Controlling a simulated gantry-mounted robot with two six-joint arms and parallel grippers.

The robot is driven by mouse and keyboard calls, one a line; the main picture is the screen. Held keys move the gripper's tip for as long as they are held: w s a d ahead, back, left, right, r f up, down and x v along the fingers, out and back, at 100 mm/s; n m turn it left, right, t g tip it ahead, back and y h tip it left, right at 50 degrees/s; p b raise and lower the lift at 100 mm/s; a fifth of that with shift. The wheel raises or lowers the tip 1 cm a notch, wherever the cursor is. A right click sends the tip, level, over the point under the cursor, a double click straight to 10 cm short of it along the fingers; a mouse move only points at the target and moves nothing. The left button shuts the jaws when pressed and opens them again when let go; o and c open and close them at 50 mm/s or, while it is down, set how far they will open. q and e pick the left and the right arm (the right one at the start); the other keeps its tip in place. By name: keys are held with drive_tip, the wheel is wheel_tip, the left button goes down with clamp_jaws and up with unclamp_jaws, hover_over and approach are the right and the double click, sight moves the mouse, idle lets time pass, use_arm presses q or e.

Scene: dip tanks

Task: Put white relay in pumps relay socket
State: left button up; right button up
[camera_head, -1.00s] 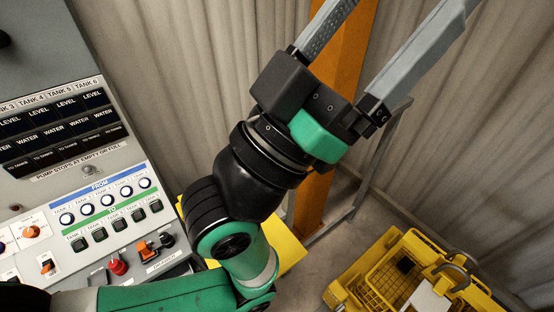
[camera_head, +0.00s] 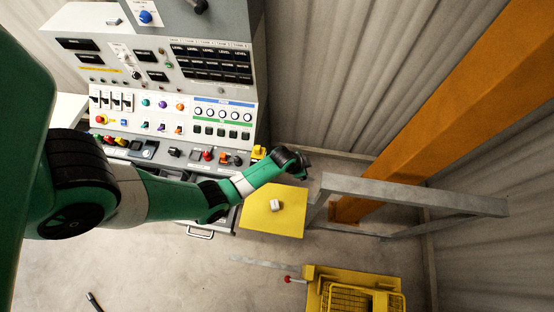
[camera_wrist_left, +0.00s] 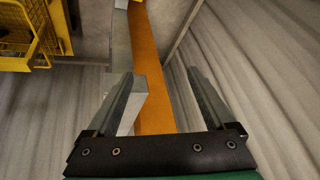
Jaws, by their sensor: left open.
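A small white block (camera_head: 276,205), which looks like the white relay, lies on a yellow platform (camera_head: 258,222) at the right foot of the control panel (camera_head: 200,85). I cannot pick out the pumps relay socket on the panel. My left arm reaches in from the left in the head view; its black wrist end (camera_head: 296,163) is above and to the right of the block. The fingers are hardly visible there. In the left wrist view my left gripper (camera_wrist_left: 160,85) is open and empty, facing the orange post and curtain. My right gripper is out of view.
An orange post (camera_head: 450,110) and a grey metal frame (camera_head: 410,193) stand right of the platform. A yellow crate-like frame (camera_head: 325,280) is at the bottom right. The grey floor (camera_head: 170,270) in front of the panel is mostly clear.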

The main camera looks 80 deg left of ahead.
use_arm(q)
drive_tip(key=s+d+f+g+b, duration=0.1)
drive_tip(key=s+f+g, duration=0.1)
drive_tip(key=s+f, duration=0.3)
drive_tip(key=g+h, duration=0.2)
approach(274, 204)
drive_tip(key=f+b, duration=0.4)
drive_tip(key=w+f+b, duration=0.1)
drive_tip(key=f+b, duration=0.1)
drive_tip(key=b, duration=0.1)
drive_tip(key=shift+f, duration=0.35)
drive_tip(key=shift+r, duration=0.1)
drive_tip(key=f+b, duration=0.2)
drive_tip(key=f, duration=0.1)
drive_tip(key=w+f+b, duration=0.1)
drive_tip(key=f, duration=0.1)
drive_tip(key=shift+d+b, duration=0.1)
drive_tip(key=shift+b, duration=0.25)
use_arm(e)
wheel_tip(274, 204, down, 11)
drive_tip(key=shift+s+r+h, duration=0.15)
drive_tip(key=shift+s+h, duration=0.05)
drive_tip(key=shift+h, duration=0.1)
use_arm(q)
clamp_jaws()
